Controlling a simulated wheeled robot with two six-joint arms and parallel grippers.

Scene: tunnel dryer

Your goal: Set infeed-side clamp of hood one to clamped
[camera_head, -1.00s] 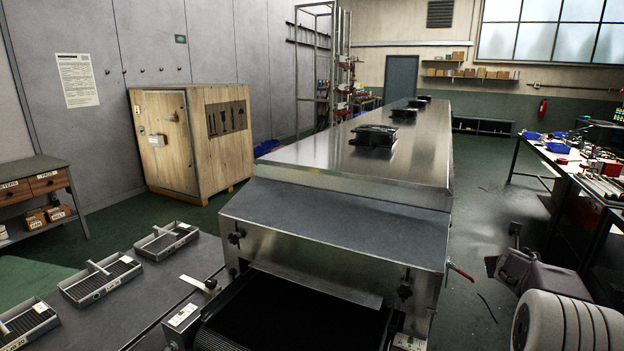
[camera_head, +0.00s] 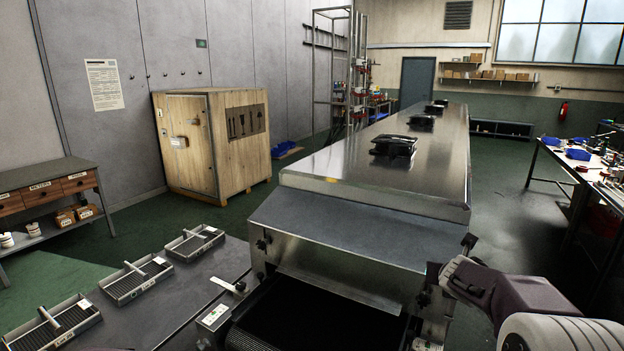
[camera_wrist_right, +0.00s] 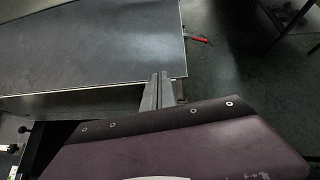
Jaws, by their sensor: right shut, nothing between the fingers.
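The near hood (camera_head: 345,228) of the tunnel dryer is a grey metal cover at the infeed end, above the black belt (camera_head: 315,322). A clamp with a red handle (camera_wrist_right: 198,39) sticks out from the hood's right side in the right wrist view. In the head view my right arm seems to hide it. My right gripper (camera_head: 468,243) is at the hood's right edge, shut and empty. In the right wrist view its fingers (camera_wrist_right: 156,90) overlap the hood's corner, apart from the red handle. Whether they touch the hood I cannot tell. My left gripper is not in view.
A side table with several trays (camera_head: 136,279) stands left of the infeed. A wooden crate (camera_head: 212,140) stands behind it. Dark units (camera_head: 394,146) sit on the long dryer top. A workbench (camera_head: 580,165) is at the right, with open floor between.

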